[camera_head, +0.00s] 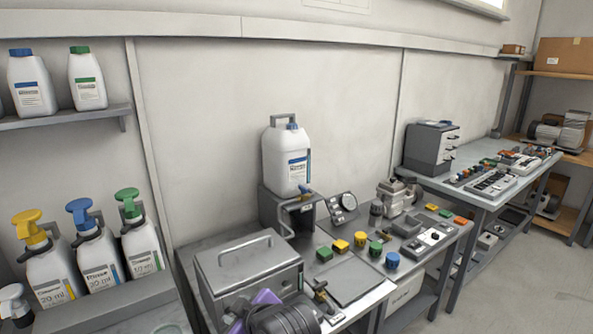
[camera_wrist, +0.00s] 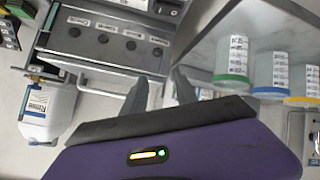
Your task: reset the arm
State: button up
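My gripper (camera_wrist: 160,88) shows in the wrist view, with two dark fingers standing apart and nothing seen between them. Its purple body, with a yellow and a green light, fills the bottom of that view. In the head view, purple and black parts of my arm show at the bottom edge, in front of the grey metal box (camera_head: 250,268); the fingertips cannot be made out there. In the wrist view a grey panel with several round dark knobs (camera_wrist: 103,40) lies beyond the fingers, to the upper left.
A white jug (camera_head: 286,160) stands on a grey unit on the bench. Pump bottles (camera_head: 97,262) stand at left. Yellow, green and blue knobs (camera_head: 375,249) are on the bench. A second table (camera_head: 483,190) stands at right, with open floor before it.

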jog(key=s+d+m+t+h, duration=0.2)
jog(key=s+d+m+t, duration=0.8)
jog(key=s+d, duration=1.1)
jog(key=s+d+m+g+h, duration=0.1)
jog(key=s+d, duration=0.5)
jog(key=s, duration=0.7)
jog(key=s+d+m+g+h, duration=0.1)
jog(key=s+d, duration=0.5)
jog(key=s, duration=0.7)
jog(key=shift+s+r+m+g+h, duration=0.3)
jog(key=shift+r+g+h, duration=0.15)
jog(key=shift+g+h, duration=0.6)
